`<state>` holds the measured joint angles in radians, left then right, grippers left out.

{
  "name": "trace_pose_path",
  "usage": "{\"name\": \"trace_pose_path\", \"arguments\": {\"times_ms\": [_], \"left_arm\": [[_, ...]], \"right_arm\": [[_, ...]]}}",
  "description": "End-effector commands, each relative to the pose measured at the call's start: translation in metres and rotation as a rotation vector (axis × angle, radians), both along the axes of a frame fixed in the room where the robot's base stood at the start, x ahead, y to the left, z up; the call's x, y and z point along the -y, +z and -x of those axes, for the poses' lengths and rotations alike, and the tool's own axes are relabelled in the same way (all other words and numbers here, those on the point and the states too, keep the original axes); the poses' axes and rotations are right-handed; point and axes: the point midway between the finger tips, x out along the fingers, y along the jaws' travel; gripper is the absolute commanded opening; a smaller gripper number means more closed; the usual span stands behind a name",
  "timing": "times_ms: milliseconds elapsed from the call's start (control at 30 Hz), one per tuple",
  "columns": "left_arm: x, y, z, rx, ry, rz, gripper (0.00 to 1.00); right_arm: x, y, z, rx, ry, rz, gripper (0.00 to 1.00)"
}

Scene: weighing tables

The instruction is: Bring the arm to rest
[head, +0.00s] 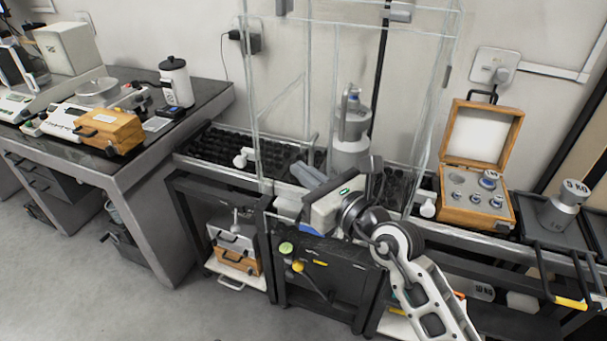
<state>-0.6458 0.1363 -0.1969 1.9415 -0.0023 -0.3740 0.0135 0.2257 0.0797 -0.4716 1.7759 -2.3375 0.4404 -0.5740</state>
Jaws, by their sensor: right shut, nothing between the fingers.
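My right arm comes in from the lower right. Its gripper (309,178) is in front of the glass-walled weighing case (288,95), with its grey fingers pointing up and left. The fingers are shut and hold nothing. From this view I cannot tell whether the fingers touch the case or the bench behind them. My left gripper is not in view.
Stacked metal weights (351,130) stand inside the case. An open wooden weight box (475,208) and a large weight (561,208) are to the right. The left table (140,160) carries balances, a closed wooden box (109,131) and a white bottle (176,82). The floor (130,300) at lower left is clear.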

Motion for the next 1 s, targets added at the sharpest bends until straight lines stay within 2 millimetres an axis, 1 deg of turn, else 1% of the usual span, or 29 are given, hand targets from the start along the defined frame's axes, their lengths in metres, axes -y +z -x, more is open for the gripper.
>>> {"name": "trace_pose_path", "arguments": {"times_ms": [33, 100, 267, 367, 433, 467, 567, 600, 667, 700, 733, 767, 800, 867, 900, 967, 1000], "left_arm": [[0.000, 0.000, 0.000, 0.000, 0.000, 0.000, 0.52], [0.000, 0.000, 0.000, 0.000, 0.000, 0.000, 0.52], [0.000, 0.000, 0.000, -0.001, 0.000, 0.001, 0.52], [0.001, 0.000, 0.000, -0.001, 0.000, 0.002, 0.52], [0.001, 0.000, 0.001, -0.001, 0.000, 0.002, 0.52], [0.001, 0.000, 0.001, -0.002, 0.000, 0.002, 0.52], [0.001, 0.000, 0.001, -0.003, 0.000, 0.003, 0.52], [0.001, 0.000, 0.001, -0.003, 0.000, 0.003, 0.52], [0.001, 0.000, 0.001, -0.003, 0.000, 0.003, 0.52], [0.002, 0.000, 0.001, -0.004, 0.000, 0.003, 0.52], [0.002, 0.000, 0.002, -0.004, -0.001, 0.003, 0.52], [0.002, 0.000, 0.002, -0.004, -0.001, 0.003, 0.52], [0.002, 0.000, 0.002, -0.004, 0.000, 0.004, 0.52], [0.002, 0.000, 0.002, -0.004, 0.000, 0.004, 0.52], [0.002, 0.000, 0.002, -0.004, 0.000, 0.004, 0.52], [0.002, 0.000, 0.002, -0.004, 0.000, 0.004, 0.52], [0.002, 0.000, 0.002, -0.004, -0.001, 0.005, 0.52]], "right_arm": [[-0.002, 0.000, 0.006, -0.001, 0.001, -0.003, 0.00], [-0.003, 0.000, 0.010, -0.001, 0.000, -0.001, 0.00], [-0.004, 0.000, 0.014, -0.004, -0.001, -0.004, 0.00], [-0.002, -0.003, 0.019, -0.047, 0.003, -0.074, 0.00], [0.003, -0.008, 0.025, -0.123, 0.004, -0.197, 0.00], [0.007, -0.010, 0.029, -0.167, 0.002, -0.269, 0.00], [0.026, -0.022, 0.041, -0.357, -0.024, -0.582, 0.00], [0.037, -0.029, 0.046, -0.445, -0.045, -0.722, 0.00], [0.057, -0.042, 0.052, -0.573, -0.090, -0.933, 0.00], [0.070, -0.052, 0.056, -0.657, -0.126, -1.074, 0.00], [0.080, -0.062, 0.060, -0.720, -0.157, -1.180, 0.00], [0.091, -0.072, 0.064, -0.782, -0.191, -1.285, 0.00], [0.105, -0.087, 0.070, -0.863, -0.242, -1.423, 0.00], [0.125, -0.112, 0.082, -0.981, -0.327, -1.631, 0.00], [0.137, -0.130, 0.092, -1.059, -0.391, -1.769, 0.00], [0.153, -0.158, 0.109, -1.164, -0.496, -1.970, 0.00], [0.162, -0.177, 0.123, -1.230, -0.568, -2.098, 0.00]]}}
